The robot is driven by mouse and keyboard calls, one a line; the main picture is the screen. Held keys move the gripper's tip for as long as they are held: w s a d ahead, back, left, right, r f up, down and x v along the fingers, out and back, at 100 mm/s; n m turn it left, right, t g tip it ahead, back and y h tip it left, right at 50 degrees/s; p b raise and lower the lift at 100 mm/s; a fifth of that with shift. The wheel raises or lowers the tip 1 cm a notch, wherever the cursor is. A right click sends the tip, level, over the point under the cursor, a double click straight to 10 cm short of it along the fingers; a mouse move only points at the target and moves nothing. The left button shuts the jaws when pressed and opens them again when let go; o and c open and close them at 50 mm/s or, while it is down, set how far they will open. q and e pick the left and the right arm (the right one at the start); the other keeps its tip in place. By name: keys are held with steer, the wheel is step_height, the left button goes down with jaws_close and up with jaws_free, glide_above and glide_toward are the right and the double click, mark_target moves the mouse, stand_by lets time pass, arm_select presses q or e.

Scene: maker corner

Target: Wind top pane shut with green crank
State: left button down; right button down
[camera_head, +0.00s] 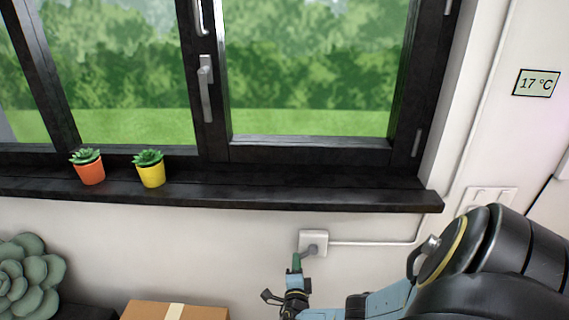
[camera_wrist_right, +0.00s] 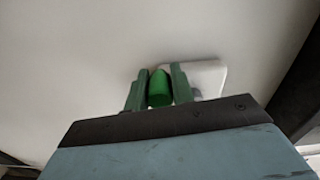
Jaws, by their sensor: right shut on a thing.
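The green crank (camera_wrist_right: 159,90) shows as a rounded green knob between the two fingers of my right gripper (camera_wrist_right: 160,88) in the right wrist view. The fingers are shut on it. In the head view my right gripper (camera_head: 297,264) is low in the middle, just under a white wall box (camera_head: 314,240) with a grey arm joined to it. The box also shows partly behind the fingers in the right wrist view (camera_wrist_right: 208,75). The top pane is not clearly in view; only the lower window panes (camera_head: 310,70) show. My left gripper is not in view.
A dark sill (camera_head: 300,195) runs above the gripper, with an orange pot (camera_head: 90,173) and a yellow pot (camera_head: 152,175) on it. A cardboard box (camera_head: 150,311) and a large succulent (camera_head: 30,280) stand low at left. A display reads 17 °C (camera_head: 536,83).

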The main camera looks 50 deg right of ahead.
steer(key=shift+s+d+f+n, duration=0.1)
steer(key=shift+s+f+n, duration=0.2)
steer(key=shift+s+f, duration=0.1)
steer(key=c, duration=1.4)
jaws_free()
steer(key=shift+o, duration=1)
steer(key=shift+w+r, duration=0.1)
steer(key=shift+r, duration=0.05)
steer(key=p+v, duration=0.3)
steer(key=v, duration=1)
steer(key=shift+p, duration=0.35)
